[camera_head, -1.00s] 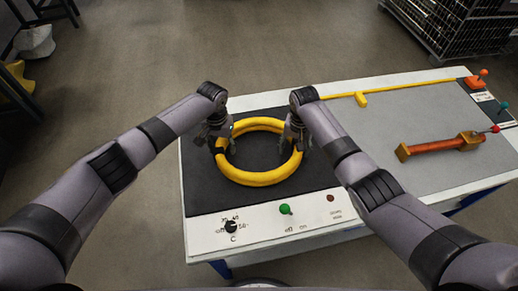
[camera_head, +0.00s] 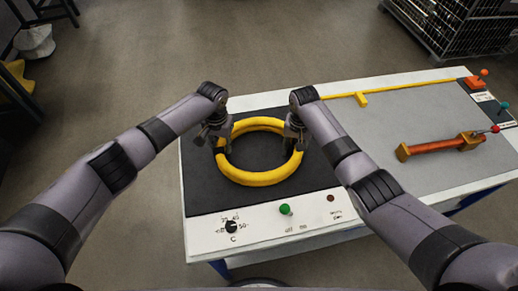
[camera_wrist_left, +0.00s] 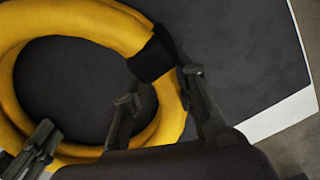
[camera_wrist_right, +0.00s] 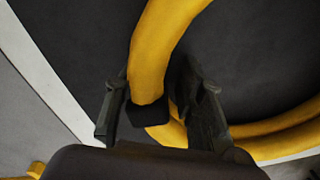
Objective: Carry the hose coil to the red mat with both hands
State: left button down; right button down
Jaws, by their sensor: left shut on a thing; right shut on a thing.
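The hose coil (camera_head: 258,178) is a thick yellow ring with black bands, over the black pad at the left of the table. My left gripper (camera_head: 218,140) is shut on its left side, and my right gripper (camera_head: 297,139) is shut on its right side. In the left wrist view, a black band (camera_wrist_left: 152,56) of the coil shows by the fingers. In the right wrist view, another black band (camera_wrist_right: 148,113) lies between the fingers. I cannot tell whether the coil touches the pad. I see no red mat.
The black pad (camera_head: 200,190) lies behind a white panel with a dial (camera_head: 231,227) and a green knob (camera_head: 285,209). On the grey table top at right lie an orange-brown cylinder (camera_head: 434,146) and a yellow bar (camera_head: 400,88). The grey area between is clear.

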pick_arm(q)
jog(key=shift+w+d+r, duration=0.1)
jog(key=shift+r, duration=0.15)
pick_arm(e)
jog(key=shift+w+d+r, duration=0.15)
jog(key=shift+r, duration=0.05)
